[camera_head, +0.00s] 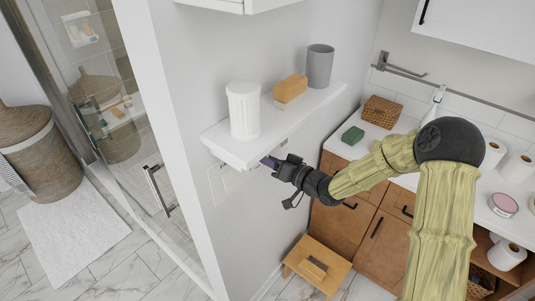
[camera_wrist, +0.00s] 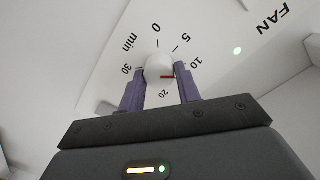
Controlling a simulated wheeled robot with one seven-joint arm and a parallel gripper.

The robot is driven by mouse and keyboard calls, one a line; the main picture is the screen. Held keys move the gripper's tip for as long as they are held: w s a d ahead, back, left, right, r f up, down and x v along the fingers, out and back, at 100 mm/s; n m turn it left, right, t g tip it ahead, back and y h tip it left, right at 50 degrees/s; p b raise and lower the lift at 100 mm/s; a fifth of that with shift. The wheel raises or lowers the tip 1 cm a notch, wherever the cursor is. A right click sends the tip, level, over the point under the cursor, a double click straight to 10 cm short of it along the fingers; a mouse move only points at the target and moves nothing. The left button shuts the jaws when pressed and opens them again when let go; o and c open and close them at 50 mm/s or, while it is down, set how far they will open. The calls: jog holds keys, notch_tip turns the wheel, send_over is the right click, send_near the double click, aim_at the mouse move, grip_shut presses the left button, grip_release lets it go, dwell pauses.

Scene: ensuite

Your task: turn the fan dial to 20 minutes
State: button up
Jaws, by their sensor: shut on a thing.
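The fan dial (camera_wrist: 158,66) is a small white knob on a white plate (camera_wrist: 110,62), with the word FAN to its upper right. Its scale reads 0, 5, 10, 20 and 30 min. In the head view my gripper (camera_head: 270,162) is at the wall just under the shelf; the dial is hidden there.
A white shelf (camera_head: 221,145) just above my gripper holds a white ribbed jar (camera_head: 243,110), a brush (camera_head: 290,89) and a grey cup (camera_head: 319,66). Wall plates (camera_head: 222,182) are left of the gripper. A wooden stool (camera_head: 318,265) stands below, beside brown cabinets (camera_head: 345,222).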

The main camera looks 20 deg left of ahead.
jog(key=m+p, duration=0.1)
jog(key=m, duration=0.4)
jog(key=m+p, duration=0.1)
jog(key=m, duration=0.4)
jog(key=m+y+p, duration=0.1)
jog(key=m, duration=0.5)
jog(key=shift+w+d+f+g+p, duration=0.15)
jog(key=shift+f+g+p, duration=0.1)
jog(key=shift+g+p, duration=0.05)
jog(key=shift+m, duration=0.3)
jog(key=o, duration=1)
jog(key=b+v, duration=0.4)
jog(key=v, duration=1.3)
jog(key=shift+d, duration=0.15)
